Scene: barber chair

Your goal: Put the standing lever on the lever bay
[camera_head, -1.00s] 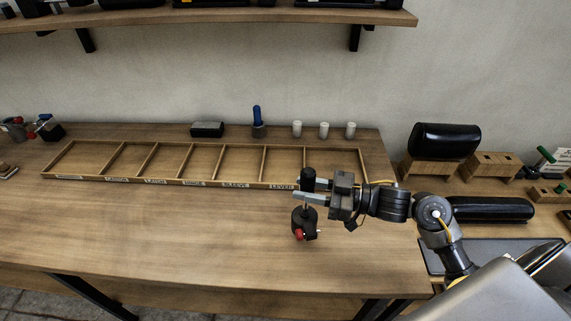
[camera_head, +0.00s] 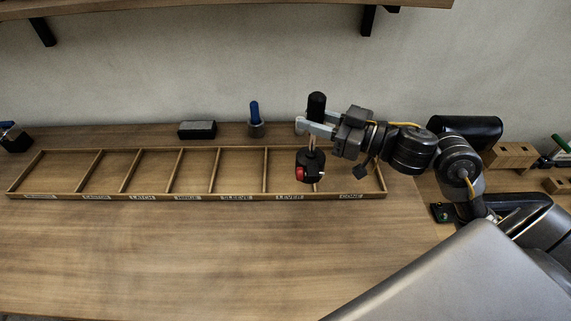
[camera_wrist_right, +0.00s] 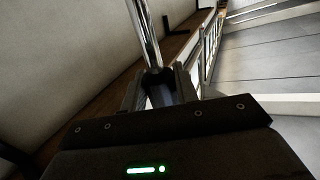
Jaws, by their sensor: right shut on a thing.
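The lever (camera_head: 310,167) has a black grip on top, a thin metal shaft and a black base with a red part. My right gripper (camera_head: 314,126) is shut on its shaft, just under the grip, and holds it upright. In the head view the base overlaps the right side of the lever bay (camera_head: 285,172), the compartment labelled LEVER in the wooden tray. The base looks raised above the tray, but the exact gap cannot be told. In the right wrist view the shiny shaft (camera_wrist_right: 145,35) runs up from between the fingers. My left gripper is not in view.
The long divided tray (camera_head: 160,198) has several other labelled, empty bays. The table front is clear.

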